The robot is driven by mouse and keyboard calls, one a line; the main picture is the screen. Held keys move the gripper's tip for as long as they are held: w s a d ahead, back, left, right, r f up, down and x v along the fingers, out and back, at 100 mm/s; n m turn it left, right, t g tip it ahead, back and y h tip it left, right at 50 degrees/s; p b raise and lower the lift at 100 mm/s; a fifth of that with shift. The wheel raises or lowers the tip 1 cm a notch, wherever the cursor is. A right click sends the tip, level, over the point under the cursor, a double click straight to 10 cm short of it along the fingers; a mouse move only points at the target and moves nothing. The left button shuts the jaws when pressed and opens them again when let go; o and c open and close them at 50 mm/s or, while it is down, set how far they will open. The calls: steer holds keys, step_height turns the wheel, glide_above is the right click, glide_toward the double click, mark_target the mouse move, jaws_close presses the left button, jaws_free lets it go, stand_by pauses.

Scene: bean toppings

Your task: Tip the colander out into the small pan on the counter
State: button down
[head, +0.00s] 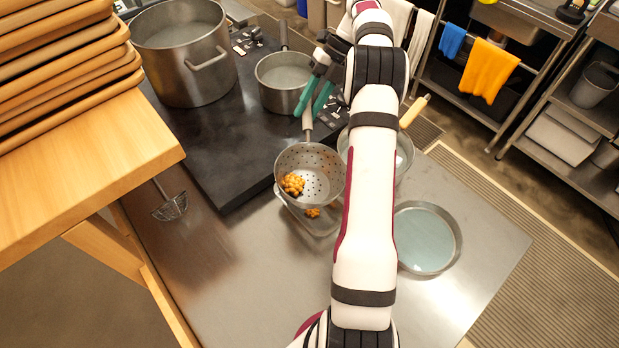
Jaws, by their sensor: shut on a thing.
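The colander (325,178) is a grey perforated bowl, held above the steel counter with its opening facing mostly up. A small clump of orange beans (292,184) lies at its left inside. My gripper (310,106) has teal fingers and is shut on the colander's handle (307,124). More orange (313,212) shows just below the colander; I cannot tell if it is in a vessel or a reflection. A pan with a wooden handle (414,110) sits behind my arm, partly hidden. A shallow round pan (428,272) sits right of my arm and looks empty.
A large pot (185,75) and a saucepan (283,98) stand on the dark stove (215,150). A skimmer (170,207) lies on the counter at left. Stacked wooden trays (65,85) rise at the upper left. The counter's front right (450,300) is clear.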

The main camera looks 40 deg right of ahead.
steer(key=shift+s+d+m+t+h, duration=1.2)
steer(key=shift+s+d+m+t, duration=0.5)
steer(key=shift+d+m, duration=3.25)
steer(key=shift+s+a+r+n+t+h, duration=0.6)
steer(key=shift+s+r+n+t+h, duration=0.9)
steer(key=shift+r, duration=2)
steer(key=s+a+n+t+h, duration=0.3)
steer(key=s+a+n+t, duration=0.2)
steer(key=s+a+t, duration=0.7)
steer(key=shift+s+a+f+t+h, duration=0.4)
steer(key=shift+s+t, duration=0.2)
steer(key=shift+s, duration=1.6)
